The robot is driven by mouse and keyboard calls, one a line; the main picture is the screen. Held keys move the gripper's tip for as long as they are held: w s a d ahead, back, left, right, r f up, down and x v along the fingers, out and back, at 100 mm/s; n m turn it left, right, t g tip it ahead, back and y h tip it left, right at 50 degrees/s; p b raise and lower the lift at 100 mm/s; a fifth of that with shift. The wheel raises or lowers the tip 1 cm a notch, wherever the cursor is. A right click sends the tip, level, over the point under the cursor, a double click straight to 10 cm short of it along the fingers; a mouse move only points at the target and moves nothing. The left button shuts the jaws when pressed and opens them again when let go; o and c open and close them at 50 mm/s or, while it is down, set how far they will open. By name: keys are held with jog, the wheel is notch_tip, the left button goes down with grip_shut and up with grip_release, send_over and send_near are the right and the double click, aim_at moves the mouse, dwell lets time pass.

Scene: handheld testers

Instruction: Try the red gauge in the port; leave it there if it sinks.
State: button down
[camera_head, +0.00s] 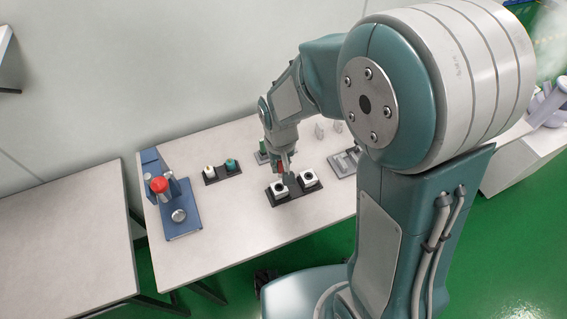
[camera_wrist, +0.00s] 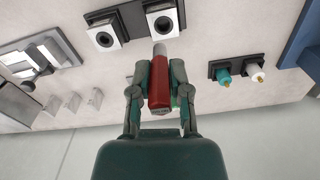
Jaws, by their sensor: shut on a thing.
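The red gauge (camera_wrist: 160,92) is a red body with a grey metal tip, clasped between the two fingers of my gripper (camera_wrist: 160,70). In the head view the gripper (camera_head: 286,168) hangs just behind the port blocks, and only a sliver of red shows there. Two white port blocks with dark round holes, one left (camera_head: 279,191) and one right (camera_head: 309,180), stand on a dark base (camera_head: 294,194). In the wrist view the gauge tip appears beside the lower edge of the right-hand block (camera_wrist: 164,19), apart from its hole. Its height above the base is unclear.
A dark holder (camera_head: 223,174) carries a white and a teal plug-like piece. A blue press-like stand (camera_head: 183,218) with a red knob is at the table's left. A grey tray (camera_head: 343,163) and small pale blocks (camera_wrist: 74,101) lie on the other side. The front table is clear.

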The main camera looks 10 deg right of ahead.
aim_at(280, 176)
jog(key=shift+a+f, duration=0.1)
jog(key=shift+f, duration=2.15)
jog(key=shift+a+f, duration=0.15)
jog(key=shift+a, duration=0.2)
jog(key=shift+d, duration=0.25)
jog(key=shift+f, duration=1.2)
dwell(0.7)
jog(key=c, duration=0.5)
grip_release()
